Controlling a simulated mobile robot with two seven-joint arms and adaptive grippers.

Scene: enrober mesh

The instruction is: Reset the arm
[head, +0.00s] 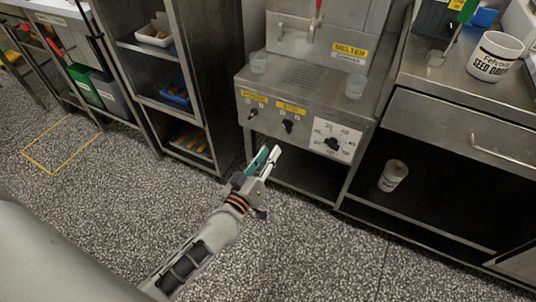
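My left arm comes in from the lower left, stretched out over the speckled floor. My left gripper (268,156) is in front of the steel melter (300,108), below its front panel. Its fingertips show as a white piece and a teal piece close together. I cannot tell whether there is a gap between them or whether the teal piece is something held. My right gripper is out of view.
The melter has two switches, a dial (333,143) and two clear cups on top. Right is a steel counter (425,75) with a white "SEED" tub (495,57); a white container (393,175) is on the shelf below. Left is a shelf rack (150,50) with trays. The floor in front is clear.

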